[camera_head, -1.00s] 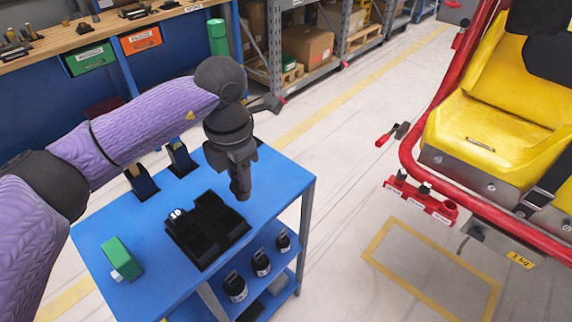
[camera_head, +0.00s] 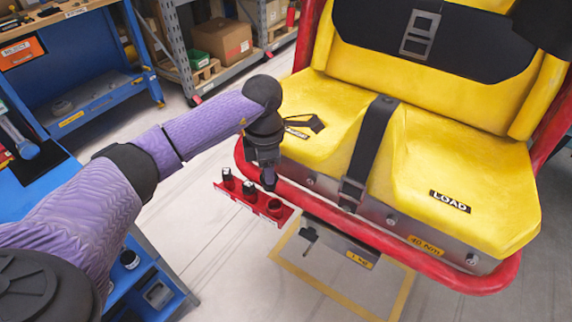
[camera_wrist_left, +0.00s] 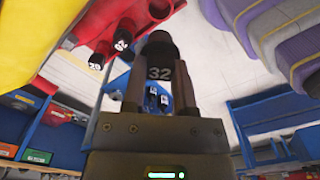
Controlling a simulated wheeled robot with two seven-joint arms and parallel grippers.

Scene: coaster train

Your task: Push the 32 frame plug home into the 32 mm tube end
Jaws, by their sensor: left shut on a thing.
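My left gripper (camera_head: 267,180) is shut on the 32 frame plug, a black plug marked "32" that shows in the left wrist view (camera_wrist_left: 160,72) between the two fingers. In the head view the gripper points down just above the right end of a red bracket (camera_head: 240,203) at the car's front. That end has an open red tube end (camera_head: 274,208); it also shows in the left wrist view (camera_wrist_left: 159,9), beyond the plug's tip. Plug and tube end look close but apart; the exact gap cannot be told.
Two black plugs (camera_head: 249,190) (camera_head: 227,178) sit in the same bracket, left of the open end. The yellow seat (camera_head: 440,170) and red frame rail (camera_head: 400,248) stand close on the right. A blue cart (camera_head: 25,215) is at left.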

